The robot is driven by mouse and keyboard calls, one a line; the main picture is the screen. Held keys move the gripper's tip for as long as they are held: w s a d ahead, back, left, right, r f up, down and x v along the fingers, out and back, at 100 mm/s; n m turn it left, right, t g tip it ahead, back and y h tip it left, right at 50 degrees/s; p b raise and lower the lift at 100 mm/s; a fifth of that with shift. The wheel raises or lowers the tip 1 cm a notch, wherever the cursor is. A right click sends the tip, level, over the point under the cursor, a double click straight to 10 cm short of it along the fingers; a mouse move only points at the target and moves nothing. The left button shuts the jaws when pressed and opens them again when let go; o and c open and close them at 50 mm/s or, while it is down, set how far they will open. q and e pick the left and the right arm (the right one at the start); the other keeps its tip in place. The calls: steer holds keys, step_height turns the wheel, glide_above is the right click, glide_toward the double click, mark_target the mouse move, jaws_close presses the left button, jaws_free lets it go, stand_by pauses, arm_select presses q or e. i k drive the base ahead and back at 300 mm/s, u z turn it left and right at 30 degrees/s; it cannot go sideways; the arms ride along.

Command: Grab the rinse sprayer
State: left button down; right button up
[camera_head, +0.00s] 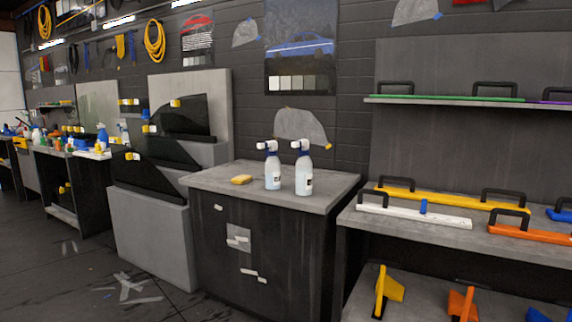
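Two similar spray bottles with white trigger heads and clear-to-pale-blue bodies stand upright on the grey top of a dark cabinet (225,181). The left spray bottle (272,172) is slightly farther back. The right spray bottle (303,174) is close beside it, nearer the cabinet's front edge. I cannot tell which one is the rinse sprayer, as the labels are too small to read. Neither of my grippers is in view.
A shelf (451,239) at right holds long squeegee-like tools with black handles. Dark window panels (150,176) stand on a grey rack at left. Open floor (60,285) lies at lower left.

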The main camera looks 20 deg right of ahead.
mark_target(303, 166)
steer(key=i, duration=1)
steer(key=z, duration=0.85)
steer(key=i, duration=1.6)
steer(key=u, duration=0.05)
